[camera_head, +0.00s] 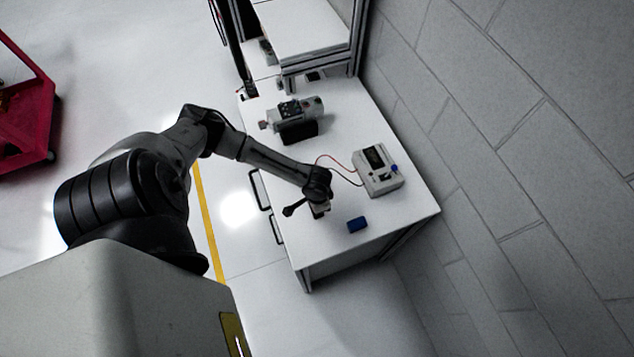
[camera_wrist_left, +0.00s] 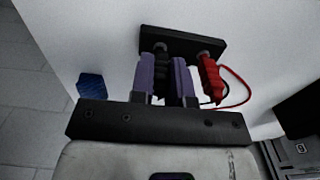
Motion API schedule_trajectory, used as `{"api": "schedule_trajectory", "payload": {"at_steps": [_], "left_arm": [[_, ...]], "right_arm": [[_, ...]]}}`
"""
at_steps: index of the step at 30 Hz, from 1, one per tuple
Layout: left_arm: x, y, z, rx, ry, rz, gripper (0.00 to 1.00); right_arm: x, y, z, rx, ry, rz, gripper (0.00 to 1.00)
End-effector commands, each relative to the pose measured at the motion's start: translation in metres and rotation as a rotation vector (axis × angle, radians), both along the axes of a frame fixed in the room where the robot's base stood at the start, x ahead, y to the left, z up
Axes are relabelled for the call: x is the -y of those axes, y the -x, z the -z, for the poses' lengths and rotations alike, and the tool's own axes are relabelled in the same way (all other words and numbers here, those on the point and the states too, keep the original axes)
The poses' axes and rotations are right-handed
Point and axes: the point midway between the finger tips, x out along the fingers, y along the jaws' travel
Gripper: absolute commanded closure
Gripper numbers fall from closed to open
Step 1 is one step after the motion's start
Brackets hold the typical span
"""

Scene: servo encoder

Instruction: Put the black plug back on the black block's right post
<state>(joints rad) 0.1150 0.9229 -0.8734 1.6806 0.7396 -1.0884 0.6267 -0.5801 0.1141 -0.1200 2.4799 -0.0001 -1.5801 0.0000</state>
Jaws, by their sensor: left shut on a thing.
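In the wrist view the black block (camera_wrist_left: 185,42) lies on the white table top, beyond my left gripper (camera_wrist_left: 163,78). The gripper's purple fingers are shut on the black plug (camera_wrist_left: 162,66), which stands between them. The plug's far end is at the post on the left of the picture; I cannot tell whether it is seated. A red plug (camera_wrist_left: 210,80) is at the block's other post, beside the fingers. In the head view my left gripper (camera_head: 319,210) is low over the table's near part, and block and plugs cannot be made out there. My right gripper is not in view.
A blue block (camera_head: 357,225) lies right of the gripper and also shows in the wrist view (camera_wrist_left: 91,87). A grey meter (camera_head: 377,170) with red and black leads stands farther back. A servo motor unit (camera_head: 296,118) stands near the table's far end. The wall is to the right.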

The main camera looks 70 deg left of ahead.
Motion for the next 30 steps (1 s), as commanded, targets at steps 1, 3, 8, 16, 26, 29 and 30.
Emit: {"api": "schedule_trajectory", "payload": {"at_steps": [1, 3, 8, 16, 26, 29, 30], "left_arm": [[0.0000, 0.0000, 0.0008, 0.000, 0.000, 0.000, 1.00], [0.0000, 0.0000, 0.0005, 0.000, 0.000, 0.000, 1.00], [0.0000, 0.0000, 0.0005, 0.000, 0.000, 0.000, 0.72], [0.0001, 0.0000, 0.0004, 0.000, 0.000, 0.000, 0.54], [0.0001, 0.0000, -0.0004, 0.000, 0.000, 0.000, 0.54], [0.0001, 0.0000, -0.0031, 0.000, 0.000, 0.000, 0.54], [0.0001, 0.0000, -0.0048, 0.000, 0.000, 0.000, 0.54]], "right_arm": [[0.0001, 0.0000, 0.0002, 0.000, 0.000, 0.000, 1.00], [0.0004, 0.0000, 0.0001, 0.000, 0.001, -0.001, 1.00], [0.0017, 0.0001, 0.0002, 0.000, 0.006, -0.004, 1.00], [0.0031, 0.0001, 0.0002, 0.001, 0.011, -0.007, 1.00], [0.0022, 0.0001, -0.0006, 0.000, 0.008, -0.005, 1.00], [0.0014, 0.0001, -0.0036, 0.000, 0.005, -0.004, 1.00], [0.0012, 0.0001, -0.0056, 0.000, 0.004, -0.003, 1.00]]}}
